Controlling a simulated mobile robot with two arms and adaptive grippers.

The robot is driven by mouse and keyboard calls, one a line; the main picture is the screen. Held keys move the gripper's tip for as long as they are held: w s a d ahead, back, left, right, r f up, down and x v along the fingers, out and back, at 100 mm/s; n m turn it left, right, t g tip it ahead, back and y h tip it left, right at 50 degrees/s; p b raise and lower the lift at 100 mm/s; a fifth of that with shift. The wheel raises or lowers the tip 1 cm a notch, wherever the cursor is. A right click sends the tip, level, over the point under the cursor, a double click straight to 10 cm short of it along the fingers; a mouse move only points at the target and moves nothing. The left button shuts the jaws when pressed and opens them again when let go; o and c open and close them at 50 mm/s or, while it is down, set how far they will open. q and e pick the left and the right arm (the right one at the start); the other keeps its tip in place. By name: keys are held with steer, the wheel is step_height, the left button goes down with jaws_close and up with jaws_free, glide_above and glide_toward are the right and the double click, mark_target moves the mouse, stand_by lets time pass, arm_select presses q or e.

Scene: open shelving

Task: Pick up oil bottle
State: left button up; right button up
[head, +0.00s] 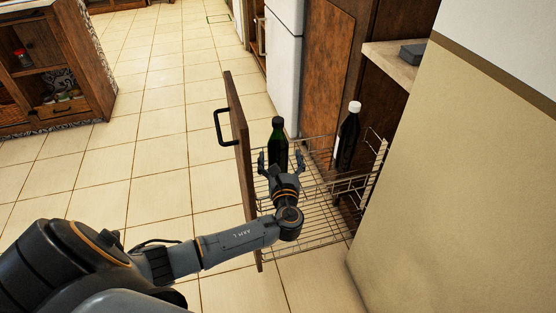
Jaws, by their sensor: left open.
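A dark green bottle (279,151) with a black cap stands upright in a pulled-out wire rack (322,226). A second dark bottle (347,142) with a white cap and a pale label stands farther right in the rack, leaning a little in the picture. I cannot tell from the labels which one holds oil. My left gripper (280,162) is open, its fingers spread to either side of the black-capped bottle in the picture. Contact with the bottle cannot be made out. The gripper body hides the bottle's lower part. My right gripper is not in view.
The rack's wooden front (240,150) with a black handle (225,128) stands on its left. A beige wall (450,190) is close on the right. A wooden shelf unit (50,70) stands at the far left. The tiled floor between is clear.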

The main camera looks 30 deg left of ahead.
arm_select(q)
steer(key=b+x, duration=0.1)
steer(key=x, duration=0.3)
steer(key=shift+s+a+f, duration=0.15)
steer(key=shift+f, duration=0.05)
jaws_close()
steer(key=shift+r, duration=0.2)
